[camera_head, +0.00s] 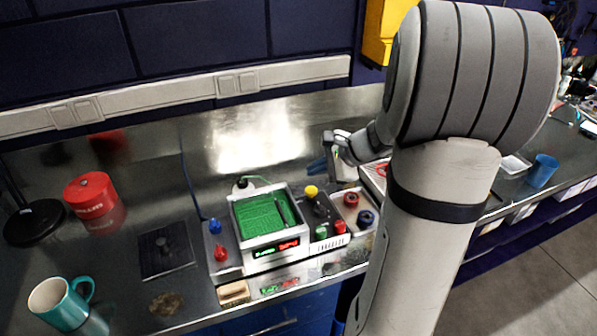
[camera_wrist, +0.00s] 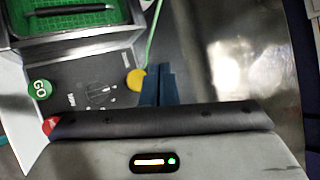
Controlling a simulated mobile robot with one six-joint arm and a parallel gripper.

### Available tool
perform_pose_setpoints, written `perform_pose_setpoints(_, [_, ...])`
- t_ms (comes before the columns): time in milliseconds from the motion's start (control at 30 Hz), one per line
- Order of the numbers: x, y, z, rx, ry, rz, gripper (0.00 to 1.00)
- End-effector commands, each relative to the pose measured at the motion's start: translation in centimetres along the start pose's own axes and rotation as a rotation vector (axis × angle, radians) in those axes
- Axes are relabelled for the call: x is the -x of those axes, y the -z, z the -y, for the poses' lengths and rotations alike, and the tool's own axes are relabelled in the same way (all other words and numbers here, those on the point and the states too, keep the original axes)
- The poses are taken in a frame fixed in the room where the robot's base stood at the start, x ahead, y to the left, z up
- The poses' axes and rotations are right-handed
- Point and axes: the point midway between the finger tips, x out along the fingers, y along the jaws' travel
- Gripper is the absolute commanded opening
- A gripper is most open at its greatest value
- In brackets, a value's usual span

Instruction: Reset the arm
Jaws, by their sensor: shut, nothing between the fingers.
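My gripper (camera_head: 328,165) is at the end of my arm, above the metal bench behind the right part of a device with a green screen (camera_head: 262,214). In the wrist view the two dark blue fingers of my gripper (camera_wrist: 159,84) are together with nothing between them. They show beside the yellow button (camera_wrist: 136,79) of the control panel (camera_wrist: 92,92); I cannot tell the height between them. The panel also carries a green GO button (camera_wrist: 40,89), a black dial (camera_wrist: 100,94) and a red button (camera_wrist: 50,125). My arm hides part of the bench on the right.
A blue cup (camera_head: 541,171) stands far right.

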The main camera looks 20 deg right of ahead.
Motion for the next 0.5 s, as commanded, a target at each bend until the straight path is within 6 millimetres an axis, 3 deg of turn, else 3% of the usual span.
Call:
perform_pose_setpoints(233, [0.1, -0.6, -0.2, 0.028, -0.012, 0.0, 0.0])
perform_pose_setpoints(367, [0.5, -5.0, -2.7, 0.268, -0.126, -0.006, 0.0])
perform_pose_setpoints(500, [1.9, -9.9, -7.1, 0.65, -0.294, -0.027, 0.0])
